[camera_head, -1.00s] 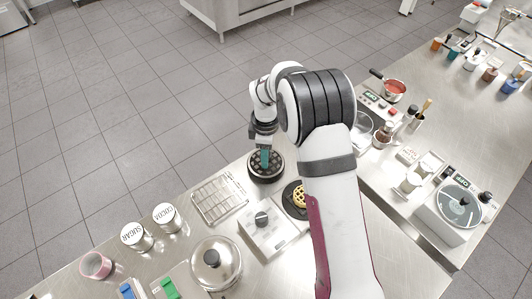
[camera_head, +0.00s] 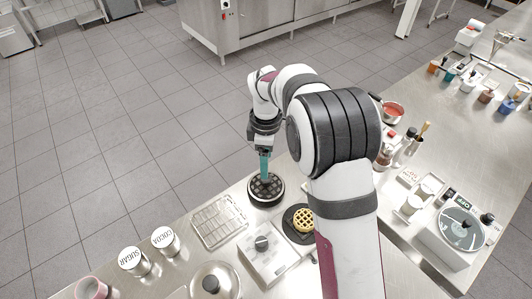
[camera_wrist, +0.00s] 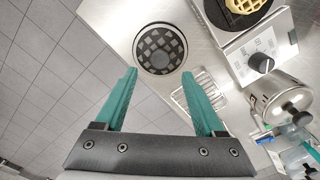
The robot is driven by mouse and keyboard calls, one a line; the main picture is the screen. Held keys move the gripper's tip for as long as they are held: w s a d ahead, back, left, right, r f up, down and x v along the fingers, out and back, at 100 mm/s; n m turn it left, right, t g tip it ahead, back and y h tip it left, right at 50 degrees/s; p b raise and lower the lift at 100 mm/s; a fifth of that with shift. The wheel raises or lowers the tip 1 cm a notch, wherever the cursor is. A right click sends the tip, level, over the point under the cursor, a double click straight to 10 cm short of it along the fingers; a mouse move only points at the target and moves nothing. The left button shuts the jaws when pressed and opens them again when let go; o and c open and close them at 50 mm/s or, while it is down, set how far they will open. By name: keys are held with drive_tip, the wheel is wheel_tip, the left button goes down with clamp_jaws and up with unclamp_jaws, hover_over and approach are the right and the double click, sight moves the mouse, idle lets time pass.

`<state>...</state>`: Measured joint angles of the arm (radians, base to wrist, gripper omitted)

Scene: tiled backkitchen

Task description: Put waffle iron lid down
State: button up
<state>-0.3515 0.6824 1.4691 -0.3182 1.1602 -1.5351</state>
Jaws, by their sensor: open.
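The waffle iron lid (camera_head: 268,198) is a round black disc with a grid face turned up. It lies on the steel counter, apart from the waffle iron. In the wrist view the lid (camera_wrist: 160,49) lies beyond my fingertips. My gripper (camera_head: 264,180) is open and empty above the lid, its teal fingers pointing down; the wrist view shows the two fingers (camera_wrist: 160,74) spread wide. The waffle iron base (camera_head: 262,255) has a knob and a dark round plate holding a yellow waffle (camera_head: 303,220); my arm hides part of its right side.
A wire rack (camera_head: 218,222) lies left of the lid. Cocoa (camera_head: 165,241) and sugar (camera_head: 133,261) tins, a pink cup (camera_head: 92,288) and a lidded steel pot (camera_head: 228,274) stand near the front. The counter's back edge is close behind the lid.

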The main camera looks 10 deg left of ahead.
drive_tip(key=s+d+r+m, duration=0.7)
drive_tip(key=s+r+m, duration=0.15)
drive_tip(key=r, duration=0.25)
drive_tip(key=s+d+m+y, duration=0.1)
drive_tip(key=s+d+m, duration=0.1)
drive_tip(key=s+m, duration=0.5)
drive_tip(key=s+d+f+m, duration=0.1)
drive_tip(key=s+d+m, duration=0.2)
drive_tip(key=s+m, duration=0.5)
drive_tip(key=s, duration=0.7)
drive_tip(key=shift+d+y, duration=0.25)
drive_tip(key=shift+y, duration=0.15)
